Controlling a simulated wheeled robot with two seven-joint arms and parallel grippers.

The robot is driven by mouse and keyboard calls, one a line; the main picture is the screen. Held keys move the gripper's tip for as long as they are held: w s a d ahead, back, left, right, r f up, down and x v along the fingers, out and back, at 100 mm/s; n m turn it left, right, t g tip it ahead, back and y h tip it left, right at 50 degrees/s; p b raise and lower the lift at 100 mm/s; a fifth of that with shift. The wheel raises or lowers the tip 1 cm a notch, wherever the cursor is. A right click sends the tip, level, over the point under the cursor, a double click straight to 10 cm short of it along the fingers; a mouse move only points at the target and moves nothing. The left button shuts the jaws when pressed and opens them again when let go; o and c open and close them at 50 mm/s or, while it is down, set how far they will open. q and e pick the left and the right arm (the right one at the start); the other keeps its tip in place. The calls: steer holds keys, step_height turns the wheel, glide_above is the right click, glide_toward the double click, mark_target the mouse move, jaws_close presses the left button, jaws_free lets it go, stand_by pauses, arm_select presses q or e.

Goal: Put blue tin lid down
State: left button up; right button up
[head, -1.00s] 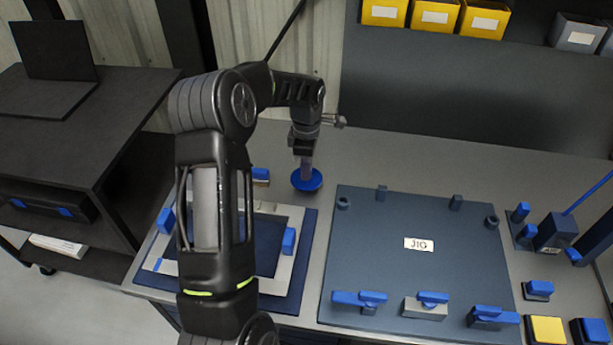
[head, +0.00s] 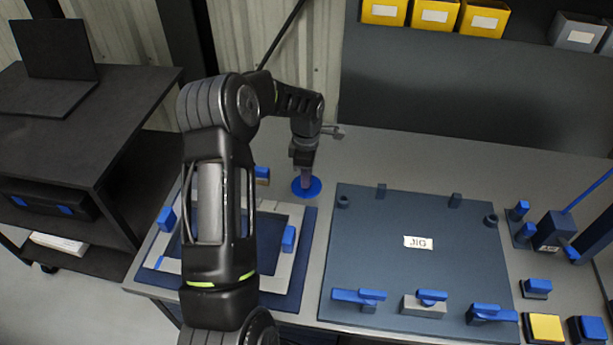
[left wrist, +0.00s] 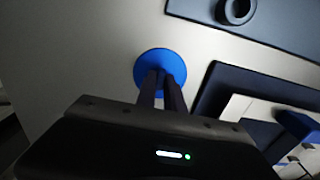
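The blue tin lid (head: 313,190) is a round blue disc at the back of the bench, left of the jig board's back left corner. It also shows in the left wrist view (left wrist: 158,57). My left gripper (head: 305,182) points down at the lid, with its fingertips at the lid's middle. In the left wrist view the two fingers (left wrist: 161,78) are close together over the lid, seemingly on a small knob that they hide. The lid looks flat and at or very near the bench top; I cannot tell whether it touches. My right gripper is out of view.
The dark jig board (head: 420,280) with blue clamps lies to the right. A grey frame on a dark blue mat (head: 307,245) lies in front, partly behind my arm. A small brass and blue item (head: 262,175) is left of the lid. Bench behind the lid is clear.

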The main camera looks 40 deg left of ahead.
arm_select(q)
steer(key=o, duration=0.4)
steer(key=shift+r, duration=0.4)
step_height(320, 180, up, 12)
steer(key=shift+f+b, duration=0.2)
steer(key=shift+b, duration=0.6)
